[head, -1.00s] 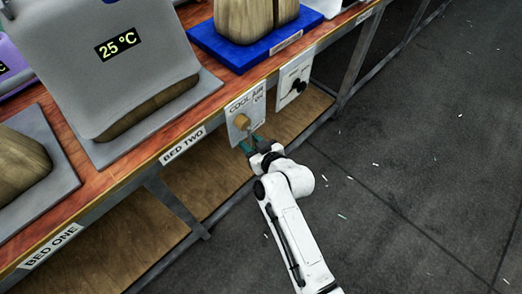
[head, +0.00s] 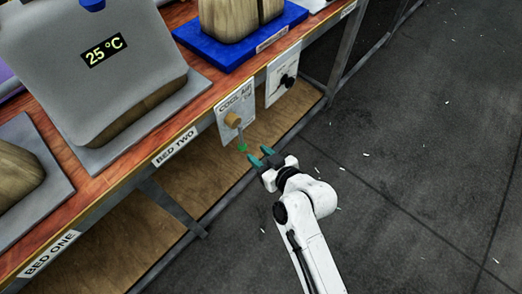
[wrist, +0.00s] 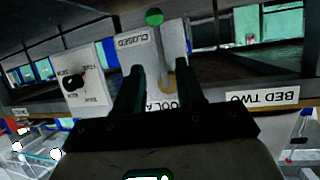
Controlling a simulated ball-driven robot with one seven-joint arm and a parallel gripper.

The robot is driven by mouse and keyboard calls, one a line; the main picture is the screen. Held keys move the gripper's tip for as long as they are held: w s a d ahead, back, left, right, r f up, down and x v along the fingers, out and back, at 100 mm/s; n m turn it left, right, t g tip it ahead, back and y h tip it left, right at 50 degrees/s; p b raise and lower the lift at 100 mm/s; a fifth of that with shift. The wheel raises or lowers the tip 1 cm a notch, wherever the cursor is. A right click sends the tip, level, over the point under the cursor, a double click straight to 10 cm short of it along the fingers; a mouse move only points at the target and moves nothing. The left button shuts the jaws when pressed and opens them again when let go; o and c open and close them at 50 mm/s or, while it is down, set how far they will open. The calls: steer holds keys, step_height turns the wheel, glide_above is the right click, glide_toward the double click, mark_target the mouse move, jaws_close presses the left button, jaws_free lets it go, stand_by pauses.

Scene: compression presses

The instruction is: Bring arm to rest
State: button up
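The cool air panel (head: 222,103) hangs on the front edge of the bench. Its lever has a brass hub (head: 232,119) and hangs down to a green ball tip (head: 242,147). My gripper (head: 260,156) is open and empty, a short way to the right of the green tip and apart from it. In the wrist view the picture is upside down; the green ball (wrist: 154,17) shows beyond the gap between my fingers (wrist: 160,88), with the lever's hub partly behind the right finger. A "CLOSED" label (wrist: 133,40) sits beside the lever.
A second panel with a black knob (head: 288,80) hangs to the right. The bench (head: 170,137) carries a grey press reading 25 °C (head: 105,50) and a blue tray (head: 200,45). A wooden lower shelf (head: 150,215) lies under it. Open floor (head: 420,190) lies to the right.

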steer(key=s+d+r+m+g+h+p, duration=0.3)
steer(key=s+d+m+g+h+p, duration=0.1)
steer(key=s+d, duration=1)
steer(key=s+d+r+m+g+h+p, duration=0.3)
steer(key=s+d+m+g+h+p, duration=0.1)
steer(key=s+d, duration=1)
steer(key=shift+s+d+r+g+h, duration=0.25)
steer(key=shift+d+r+g+h, duration=0.25)
steer(key=shift+d, duration=0.4)
steer(key=shift+f, duration=0.1)
